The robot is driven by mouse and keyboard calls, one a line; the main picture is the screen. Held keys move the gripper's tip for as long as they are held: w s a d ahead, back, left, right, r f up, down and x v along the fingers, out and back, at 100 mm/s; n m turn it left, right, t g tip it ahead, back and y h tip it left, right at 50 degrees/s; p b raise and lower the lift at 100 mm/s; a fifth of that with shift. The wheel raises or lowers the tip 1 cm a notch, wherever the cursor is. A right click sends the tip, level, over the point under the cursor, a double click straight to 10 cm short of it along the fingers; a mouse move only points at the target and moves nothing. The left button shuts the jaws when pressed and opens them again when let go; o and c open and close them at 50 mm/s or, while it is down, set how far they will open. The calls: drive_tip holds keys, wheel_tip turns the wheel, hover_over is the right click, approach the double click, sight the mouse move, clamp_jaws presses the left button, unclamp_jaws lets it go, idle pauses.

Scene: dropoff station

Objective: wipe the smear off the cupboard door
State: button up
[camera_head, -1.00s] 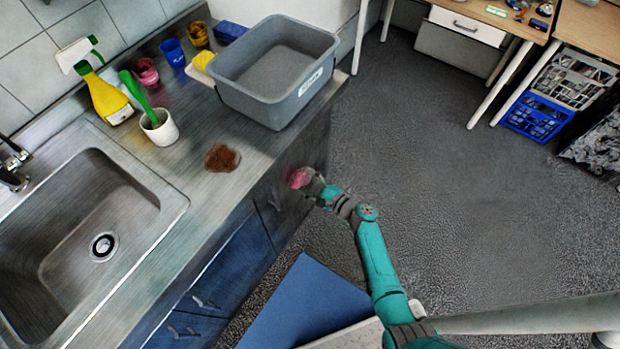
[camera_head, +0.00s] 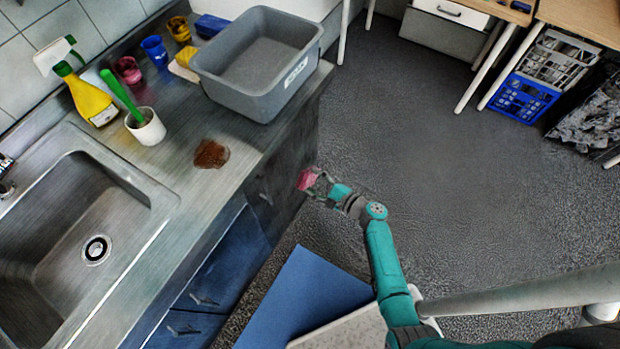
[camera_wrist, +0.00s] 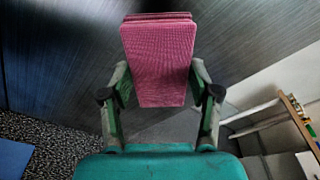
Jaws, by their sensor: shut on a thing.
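My gripper (camera_head: 316,184) is shut on a pink cloth pad (camera_head: 306,179). In the wrist view the pad (camera_wrist: 160,62) is a folded, flat block between the two fingers (camera_wrist: 160,98). The dark cupboard door (camera_head: 268,195) is in the front under the counter, left of my gripper. A dark, grained upright surface (camera_wrist: 70,60) lies behind the pad in the wrist view. I cannot tell whether the pad touches it. No smear on the door can be made out; the pad and gripper hide part of the wrist view.
A brown patch (camera_head: 211,154) lies on the steel counter (camera_head: 190,190). A grey tub (camera_head: 265,65), yellow spray bottle (camera_head: 92,100) and white pot (camera_head: 146,127) stand there too. A blue panel (camera_head: 300,300) lies low near my arm. The floor (camera_head: 470,180) to the right is clear.

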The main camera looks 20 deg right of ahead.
idle(0.3)
drive_tip(key=shift+v, duration=1.5)
